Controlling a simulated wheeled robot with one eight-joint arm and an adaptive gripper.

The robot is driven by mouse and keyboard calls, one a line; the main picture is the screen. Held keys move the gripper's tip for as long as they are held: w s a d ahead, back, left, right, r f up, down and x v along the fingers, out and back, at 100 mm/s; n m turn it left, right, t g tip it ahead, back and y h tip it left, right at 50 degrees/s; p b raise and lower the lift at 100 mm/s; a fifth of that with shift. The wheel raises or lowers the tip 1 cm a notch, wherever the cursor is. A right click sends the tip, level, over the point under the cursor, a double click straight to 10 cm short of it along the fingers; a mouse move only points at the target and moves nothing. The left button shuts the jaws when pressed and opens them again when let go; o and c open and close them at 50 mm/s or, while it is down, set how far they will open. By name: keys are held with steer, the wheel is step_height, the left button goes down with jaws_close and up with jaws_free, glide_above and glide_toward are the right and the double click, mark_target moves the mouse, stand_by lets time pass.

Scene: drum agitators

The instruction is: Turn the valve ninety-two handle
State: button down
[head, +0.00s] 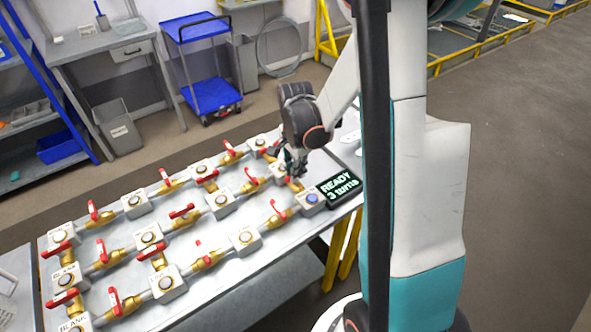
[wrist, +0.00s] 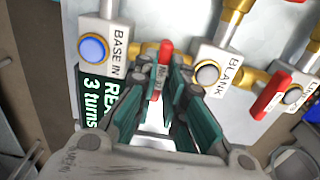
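A red valve handle (wrist: 165,52) with a white label, too small and partly covered to read fully, lies between my gripper's two teal fingers in the wrist view. It sits on the brass pipe between the BASE IN block (wrist: 95,48) and the BLANK block (wrist: 207,72). My gripper (wrist: 165,68) has one finger on each side of the handle, with the tips close to it. I cannot tell whether they press on it. In the head view, my gripper (head: 291,168) reaches down at the far right end of the pipe rig and hides that handle.
A black display (head: 338,186) reading "READY 3 turns" lies right beside my gripper. Another red handle (wrist: 270,97) is to the right in the wrist view. Several more red-handled valves cover the metal table (head: 260,270). A blue cart (head: 212,95) stands behind on the floor.

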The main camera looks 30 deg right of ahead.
steer(key=shift+n, duration=0.3)
steer(key=n+b, duration=0.1)
steer(key=n, duration=0.2)
steer(key=shift+n+b, duration=0.3)
steer(key=n+b, duration=0.1)
steer(key=n, duration=0.3)
steer(key=shift+n, duration=0.3)
steer(key=n+b, duration=0.1)
steer(key=n, duration=0.3)
steer(key=n+b, duration=0.1)
steer(key=n, duration=0.4)
stand_by(0.4)
steer(key=c, duration=1.7)
jaws_free()
steer(key=shift+o, duration=0.2)
